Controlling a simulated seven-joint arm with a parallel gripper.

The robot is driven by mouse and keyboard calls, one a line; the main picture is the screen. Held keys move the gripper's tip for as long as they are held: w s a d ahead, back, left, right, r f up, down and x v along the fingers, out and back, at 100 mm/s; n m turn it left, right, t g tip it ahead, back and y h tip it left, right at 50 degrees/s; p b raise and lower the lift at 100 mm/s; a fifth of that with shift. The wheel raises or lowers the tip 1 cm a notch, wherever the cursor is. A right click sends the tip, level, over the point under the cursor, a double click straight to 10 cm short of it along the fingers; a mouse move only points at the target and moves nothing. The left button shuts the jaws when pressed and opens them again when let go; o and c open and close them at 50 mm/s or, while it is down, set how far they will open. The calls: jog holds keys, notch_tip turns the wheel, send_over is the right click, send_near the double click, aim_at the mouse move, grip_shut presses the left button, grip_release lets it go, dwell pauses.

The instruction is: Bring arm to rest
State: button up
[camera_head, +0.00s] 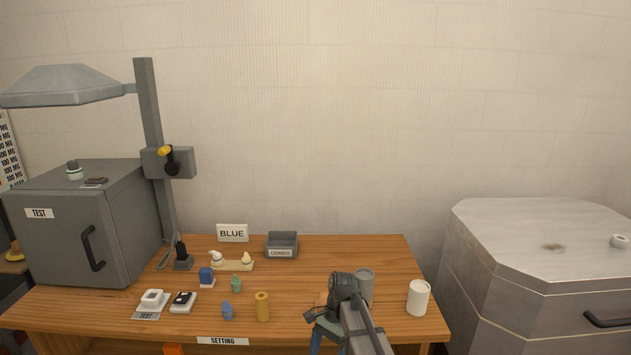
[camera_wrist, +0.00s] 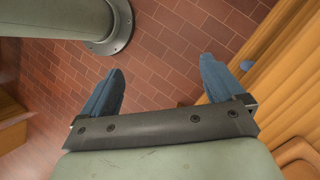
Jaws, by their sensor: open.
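My gripper (camera_wrist: 160,68) shows in the wrist view with its two blue fingers spread wide. Nothing is between them but the view of a red brick floor (camera_wrist: 165,50) below. In the head view my arm reaches in from the bottom, in front of the wooden table (camera_head: 385,255). Its end is bent downward by the table's front edge, and a blue finger of my gripper (camera_head: 318,343) shows at the bottom of the picture. The fingertips are cut off there.
Close to my arm stand a grey cup (camera_head: 364,285), a white cup (camera_head: 418,298) and a yellow cylinder (camera_head: 262,306). A grey bin (camera_head: 282,243) and a BLUE sign (camera_head: 232,232) are at the back. A grey test cabinet (camera_head: 75,235) stands left; a grey chest (camera_head: 540,270) stands right.

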jog(key=s+d+f+n, duration=0.35)
jog(key=s+f, duration=0.75)
jog(key=f, duration=0.4)
jog(key=s+d+f+n, duration=0.2)
jog(key=s+f, duration=0.4)
jog(key=s, duration=0.3)
jog(key=s+d+f+n+g+h, duration=0.1)
jog(key=s+d+f, duration=0.3)
jog(key=s, duration=0.5)
jog(key=s+d+f+n+g+h, duration=0.1)
jog(key=s+d+f+n, duration=0.2)
jog(key=s+f, duration=0.6)
jog(key=shift+s+d, duration=0.25)
jog(key=shift+d, duration=0.25)
jog(key=shift+f, duration=0.1)
